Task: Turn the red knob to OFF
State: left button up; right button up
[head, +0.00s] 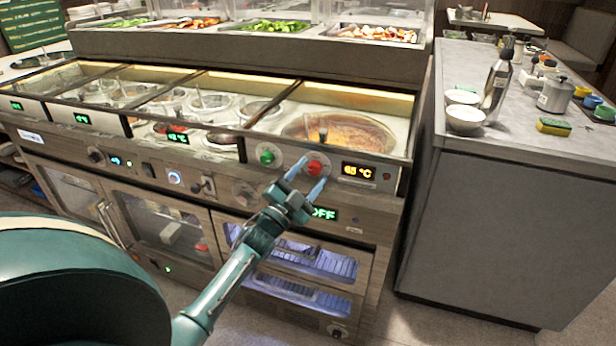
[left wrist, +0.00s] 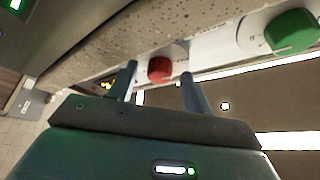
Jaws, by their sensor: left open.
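The red knob (head: 314,168) sits on the front panel of the counter, between a green knob (head: 267,155) and an orange display reading about 65 °C (head: 358,171). My left gripper (head: 305,180) is open, with its two blue fingers pointing at the panel, one on each side of the red knob in the picture. In the left wrist view, the red knob (left wrist: 160,69) shows between the two fingertips (left wrist: 158,72), and the green knob (left wrist: 292,31) is to the right. I cannot tell whether the fingers touch the knob. My right gripper is not in view.
A green OFF display (head: 324,213) is lit below the red knob. Sauce wells with glass fronts (head: 340,130) lie above the panel. A grey side counter (head: 500,200) with bowls, bottles and a sponge (head: 554,126) stands to the right. Open floor shows in front.

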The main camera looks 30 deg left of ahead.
pick_arm(q)
jog(key=v, duration=1.3)
jog(key=shift+s, duration=0.1)
jog(key=s+d+f+n+g+h, duration=0.1)
jog(key=s+d+f+n+g, duration=0.15)
jog(key=d, duration=0.35)
jog(key=s+d+f+n+g, duration=0.1)
jog(key=s+d+n+g, duration=0.2)
jog(key=d, duration=0.4)
jog(key=s+d+r+n+g+h+p, duration=0.1)
jog(key=s+d+r+g+p, duration=0.3)
jog(key=s+d+p, duration=0.5)
jog(key=g+p, duration=0.2)
jog(key=p, duration=0.4)
jog(key=shift+s+d+r+p, duration=0.2)
jog(key=shift+p, duration=0.1)
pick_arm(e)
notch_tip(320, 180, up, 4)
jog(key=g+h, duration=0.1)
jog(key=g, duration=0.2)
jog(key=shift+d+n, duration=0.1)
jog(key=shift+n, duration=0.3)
